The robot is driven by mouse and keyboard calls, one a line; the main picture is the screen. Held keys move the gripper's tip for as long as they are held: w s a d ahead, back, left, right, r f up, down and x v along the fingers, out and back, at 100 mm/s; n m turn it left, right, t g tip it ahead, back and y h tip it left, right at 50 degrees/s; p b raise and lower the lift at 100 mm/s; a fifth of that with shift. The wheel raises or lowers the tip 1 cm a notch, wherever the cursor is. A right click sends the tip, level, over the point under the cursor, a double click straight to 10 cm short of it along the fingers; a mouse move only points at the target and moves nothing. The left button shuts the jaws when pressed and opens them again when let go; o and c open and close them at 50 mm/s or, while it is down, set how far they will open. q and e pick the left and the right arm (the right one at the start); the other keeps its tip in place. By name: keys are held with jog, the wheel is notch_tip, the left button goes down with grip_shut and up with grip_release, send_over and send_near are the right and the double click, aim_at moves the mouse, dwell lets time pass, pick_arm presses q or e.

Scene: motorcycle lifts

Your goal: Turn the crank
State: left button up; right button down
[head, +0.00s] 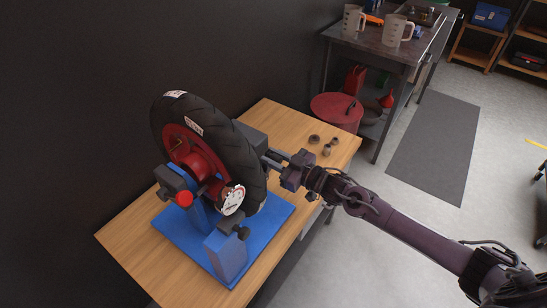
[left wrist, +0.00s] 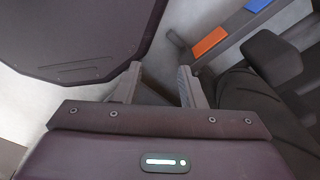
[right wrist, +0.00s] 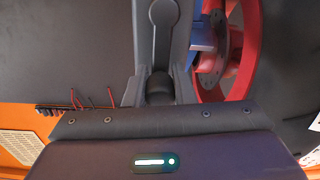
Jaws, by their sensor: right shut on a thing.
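A motorcycle wheel with a black tyre (head: 222,140) and a red rim (head: 185,140) stands upright on a blue machine base (head: 172,230) on a wooden table. My right gripper (head: 275,160) reaches in from the right, behind the tyre as seen from the head. In the right wrist view it is shut on the dark grey crank (right wrist: 160,35), at the handle end between the fingers. The crank's arm runs up the picture, with the red rim beside it. My left gripper (left wrist: 158,80) is open and empty in the left wrist view; it is outside the head view.
The wooden table (head: 130,235) holds several small dark round parts (head: 326,148) at its far right. A red round bin (head: 337,110) stands behind it. A metal workbench (head: 375,45) with two jugs is at the back. A grey mat (head: 435,145) lies on open floor.

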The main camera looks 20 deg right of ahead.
jog(key=m, duration=0.1)
jog(key=w+d+m, duration=0.1)
jog(key=m, duration=0.1)
jog(key=shift+d, duration=0.2)
notch_tip(320, 180, down, 9)
jog(key=w+d+m, duration=0.2)
jog(key=m, duration=1.9)
jog(key=shift+d+m, duration=0.25)
jog(key=shift+m, duration=0.05)
jog(key=shift+f, duration=0.1)
jog(key=shift+t, duration=0.3)
jog(key=c, duration=1.2)
grip_release()
